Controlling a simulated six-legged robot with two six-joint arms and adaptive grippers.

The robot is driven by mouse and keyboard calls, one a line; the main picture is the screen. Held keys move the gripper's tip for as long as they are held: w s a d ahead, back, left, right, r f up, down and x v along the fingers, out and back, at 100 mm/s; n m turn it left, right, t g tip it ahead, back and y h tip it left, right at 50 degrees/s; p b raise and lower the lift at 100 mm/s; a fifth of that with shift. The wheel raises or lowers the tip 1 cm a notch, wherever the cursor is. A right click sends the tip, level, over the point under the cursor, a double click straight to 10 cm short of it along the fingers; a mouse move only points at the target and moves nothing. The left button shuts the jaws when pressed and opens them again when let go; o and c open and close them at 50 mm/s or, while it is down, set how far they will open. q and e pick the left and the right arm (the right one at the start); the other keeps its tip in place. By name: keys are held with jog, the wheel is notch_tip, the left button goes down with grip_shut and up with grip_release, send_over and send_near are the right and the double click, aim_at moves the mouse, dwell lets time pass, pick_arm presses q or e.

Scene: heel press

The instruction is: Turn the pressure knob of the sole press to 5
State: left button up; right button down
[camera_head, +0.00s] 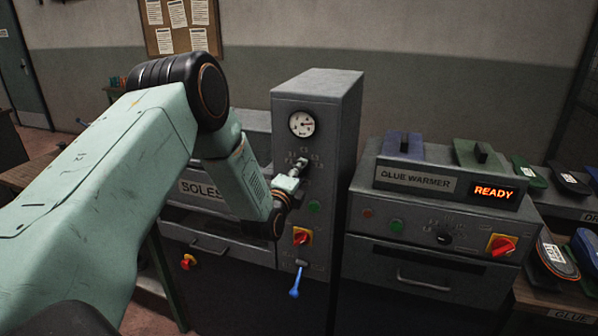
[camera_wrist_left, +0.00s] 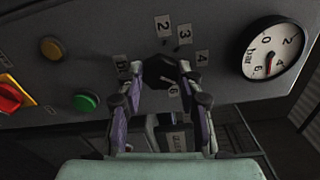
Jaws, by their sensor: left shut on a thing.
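The sole press (camera_head: 345,110) is a tall grey cabinet with a round gauge (camera_head: 302,124) near its top. My left gripper (camera_head: 293,172) is at the panel below the gauge, shut on the dark pressure knob (camera_wrist_left: 158,72). In the left wrist view its fingers (camera_wrist_left: 160,66) lie on either side of the knob. Labels 2, 3 and 4 show around the knob, and a 6 shows between the fingers. The 5 is hidden, and I cannot tell the knob's setting. The gauge (camera_wrist_left: 270,55) has a red needle, seemingly between 4 and 6. My right gripper is not in view.
Below the knob are a green button (camera_head: 314,206), a red-and-yellow switch (camera_head: 302,237) and a blue-handled lever (camera_head: 295,284). An amber button (camera_wrist_left: 52,48) is in the left wrist view. The glue warmer (camera_head: 360,190), reading READY, stands to the right.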

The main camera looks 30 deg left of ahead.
pick_arm(q)
jog(key=shift+r, duration=0.15)
jog(key=o, duration=1.2)
jog(key=v, duration=1.2)
jog(key=shift+a, duration=0.1)
